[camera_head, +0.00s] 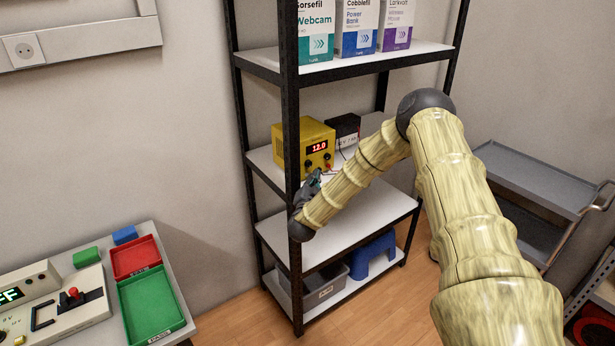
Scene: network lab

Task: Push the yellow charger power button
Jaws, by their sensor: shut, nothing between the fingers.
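The yellow charger (304,147) stands on the middle shelf (262,158) of a black-framed rack. Its front display glows red and reads 12.0. Dark knobs sit on its front below and beside the display; I cannot tell which part is the power button. My gripper (318,174) is shut and empty, small in the picture, at the lower front of the charger. My wrist and the rack post partly hide it, and I cannot tell whether the fingertips touch the charger.
A black box (345,128) stands right of the charger. The black post (290,110) rises in front of the charger's left side. Boxed goods (361,28) stand on the shelf above. A grey cart (530,175) is at right; a bench with red (136,257) and green trays (152,304) is at left.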

